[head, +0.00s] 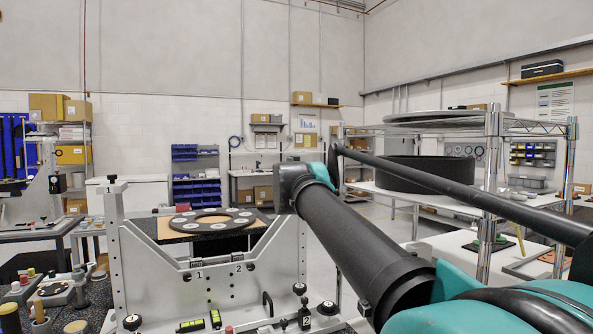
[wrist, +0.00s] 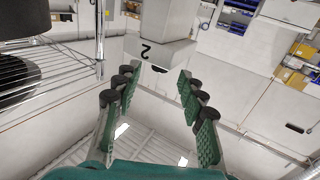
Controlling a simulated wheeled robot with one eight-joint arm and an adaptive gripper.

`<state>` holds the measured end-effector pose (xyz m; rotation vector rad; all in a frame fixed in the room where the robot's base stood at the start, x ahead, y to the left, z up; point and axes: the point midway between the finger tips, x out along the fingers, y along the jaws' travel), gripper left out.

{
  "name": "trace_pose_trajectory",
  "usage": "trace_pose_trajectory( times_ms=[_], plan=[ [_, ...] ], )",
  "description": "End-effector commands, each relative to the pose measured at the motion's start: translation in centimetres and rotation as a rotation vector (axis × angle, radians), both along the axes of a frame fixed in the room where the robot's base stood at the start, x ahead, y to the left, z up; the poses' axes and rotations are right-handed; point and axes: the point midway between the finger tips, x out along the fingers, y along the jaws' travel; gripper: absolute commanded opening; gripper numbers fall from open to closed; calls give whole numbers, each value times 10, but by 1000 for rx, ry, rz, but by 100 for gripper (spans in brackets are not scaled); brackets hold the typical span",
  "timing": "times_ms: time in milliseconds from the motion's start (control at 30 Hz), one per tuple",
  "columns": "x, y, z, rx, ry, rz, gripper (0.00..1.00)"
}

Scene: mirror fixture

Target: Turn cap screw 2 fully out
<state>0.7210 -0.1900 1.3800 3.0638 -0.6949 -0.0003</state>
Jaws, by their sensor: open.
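In the wrist view, which is upside down, a pale grey block with a black "2" (wrist: 146,49) on it stands ahead of my gripper (wrist: 158,88). A small dark part (wrist: 158,69) shows at the block's edge just past the fingertips; it may be cap screw 2, but I cannot tell surely. My gripper's green-padded fingers are apart, with nothing between them. My own arm hides the fixture's right upright and my gripper there.
The fixture's left upright has a black knob (head: 112,178) on top. A wire rack (head: 490,180) with a large black ring (head: 425,174) stands to the right. Small parts and tools lie on the bench at lower left. The air around my fingers looks clear apart from the block.

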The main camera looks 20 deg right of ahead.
Motion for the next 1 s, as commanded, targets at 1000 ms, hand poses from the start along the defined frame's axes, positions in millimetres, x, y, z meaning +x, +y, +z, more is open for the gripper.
trace_pose_trajectory(
  times_ms=[1000],
  plan=[
    [-69,33,0,0,0,1,41]
  ],
)
